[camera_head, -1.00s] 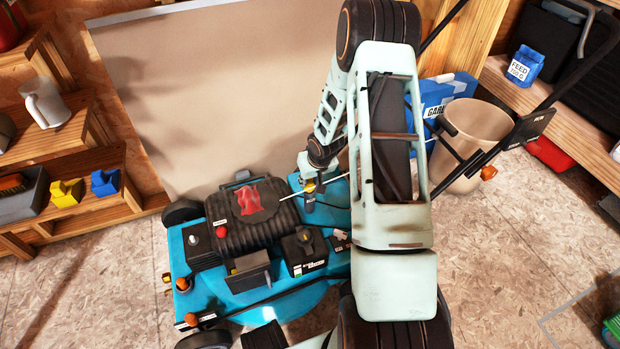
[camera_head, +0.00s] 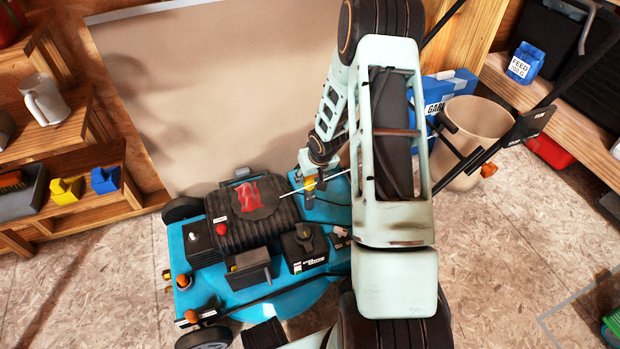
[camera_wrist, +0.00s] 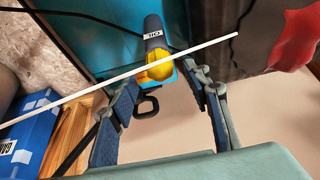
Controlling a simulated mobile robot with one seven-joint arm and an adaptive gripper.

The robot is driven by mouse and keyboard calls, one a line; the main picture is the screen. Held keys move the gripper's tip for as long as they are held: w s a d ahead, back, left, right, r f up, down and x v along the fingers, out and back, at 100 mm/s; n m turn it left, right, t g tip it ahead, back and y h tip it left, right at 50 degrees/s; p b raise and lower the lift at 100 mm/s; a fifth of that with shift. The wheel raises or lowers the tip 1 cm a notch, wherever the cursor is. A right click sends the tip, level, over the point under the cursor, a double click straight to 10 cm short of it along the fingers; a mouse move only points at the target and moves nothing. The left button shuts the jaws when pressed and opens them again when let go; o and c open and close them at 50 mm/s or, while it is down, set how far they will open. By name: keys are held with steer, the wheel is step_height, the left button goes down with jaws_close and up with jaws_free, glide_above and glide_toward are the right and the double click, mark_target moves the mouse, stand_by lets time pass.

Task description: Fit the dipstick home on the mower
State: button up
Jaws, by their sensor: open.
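The teal mower (camera_head: 200,285) stands on the floor left of my arm, its black engine on top. In the wrist view a dark tube marked OIL (camera_wrist: 153,28) rises from the teal deck. The dipstick's yellow cap (camera_wrist: 160,68) sits at the tube's mouth, with a black loop below it. I cannot tell how deep it is seated. My gripper (camera_wrist: 167,84) is open, its fingers on either side of the cap with gaps visible. In the head view my gripper (camera_head: 309,176) is over the tube area, partly hiding the cap.
A long thin white rod (camera_wrist: 80,92) crosses in front of the cap; I cannot tell what it is fixed to. A red rag (camera_head: 248,194) lies on the engine. A blue box (camera_head: 440,92) and beige bin (camera_head: 478,120) stand right. A shelf (camera_head: 85,205) is left.

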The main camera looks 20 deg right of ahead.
steer(key=v, duration=1)
steer(key=shift+s+r, duration=0.2)
steer(key=shift+r, duration=0.05)
